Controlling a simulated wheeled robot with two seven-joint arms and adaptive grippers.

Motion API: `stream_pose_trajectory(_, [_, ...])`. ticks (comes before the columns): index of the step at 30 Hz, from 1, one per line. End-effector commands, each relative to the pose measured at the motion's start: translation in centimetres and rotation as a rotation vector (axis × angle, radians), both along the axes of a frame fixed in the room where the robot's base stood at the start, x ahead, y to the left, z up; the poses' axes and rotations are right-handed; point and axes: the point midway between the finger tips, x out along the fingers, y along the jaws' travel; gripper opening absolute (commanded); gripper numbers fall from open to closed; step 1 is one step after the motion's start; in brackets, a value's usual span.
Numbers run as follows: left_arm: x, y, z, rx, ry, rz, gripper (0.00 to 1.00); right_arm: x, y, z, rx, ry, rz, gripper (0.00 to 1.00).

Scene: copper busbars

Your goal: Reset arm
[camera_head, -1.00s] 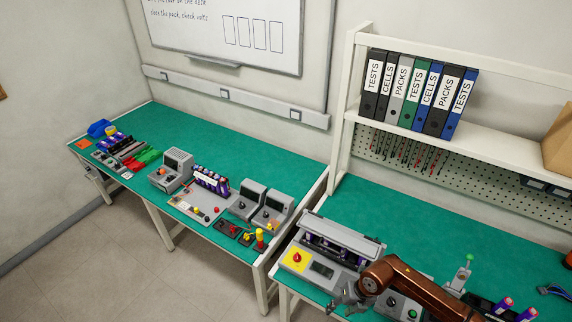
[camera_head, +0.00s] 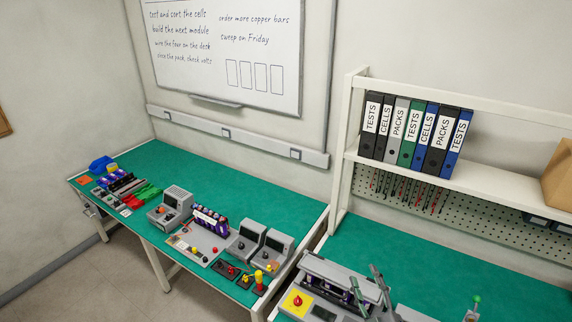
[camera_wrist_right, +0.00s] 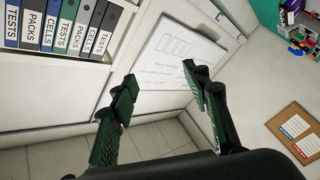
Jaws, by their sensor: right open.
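My right gripper (camera_head: 364,276) shows at the bottom of the head view, its two dark fingers pointing up in front of the grey machine (camera_head: 325,270) with the yellow panel. In the right wrist view my right gripper (camera_wrist_right: 163,78) is open, with its fingers wide apart and nothing between them. Beyond the fingers are the whiteboard (camera_wrist_right: 178,60) and bare wall. My left gripper is in neither current view.
Two green-topped benches carry equipment; the left one (camera_head: 260,195) holds grey testers, a cell module and small parts. A shelf (camera_head: 490,180) holds several binders (camera_head: 415,130) above the right bench (camera_head: 400,250). A corkboard (camera_wrist_right: 300,140) shows at right in the wrist view.

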Motion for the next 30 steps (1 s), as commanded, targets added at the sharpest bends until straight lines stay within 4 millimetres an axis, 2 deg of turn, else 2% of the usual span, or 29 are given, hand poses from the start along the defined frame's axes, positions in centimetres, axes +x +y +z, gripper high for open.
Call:
stream_pose_trajectory(1, [0.0,0.0,0.0,0.000,0.000,0.000,0.00,-0.7,-3.1,-2.1,0.071,0.081,-0.093,0.44])
stream_pose_trajectory(4, [0.0,0.0,0.0,0.000,0.000,0.000,0.00,-2.8,-8.2,-6.8,0.186,0.255,-0.257,0.44])
stream_pose_trajectory(6, [-0.1,0.0,0.0,0.000,0.001,0.000,0.00,-5.1,-10.9,-10.5,0.258,0.385,-0.353,0.44])
stream_pose_trajectory(10, [-0.1,0.0,0.0,0.000,0.002,0.000,0.00,-10.7,-13.9,-17.2,0.372,0.635,-0.492,0.44])
stream_pose_trajectory(12, [-0.1,0.0,0.0,0.000,0.002,0.000,0.00,-13.6,-14.5,-19.8,0.414,0.749,-0.540,0.44])
stream_pose_trajectory(15, [-0.3,0.0,0.0,0.001,0.004,0.000,0.00,-17.2,-14.6,-22.6,0.460,0.883,-0.582,0.44])
stream_pose_trajectory(21, [-0.4,0.0,0.0,0.001,0.006,0.000,0.00,-23.2,-13.8,-26.1,0.525,1.090,-0.624,0.44])
stream_pose_trajectory(28, [-0.4,0.0,0.0,0.001,0.006,0.000,0.00,-29.1,-12.2,-28.4,0.576,1.287,-0.638,0.44])
stream_pose_trajectory(30, [-0.4,0.0,-0.5,0.000,0.006,0.000,0.00,-28.8,-12.1,-30.5,0.574,1.303,-0.637,0.44])
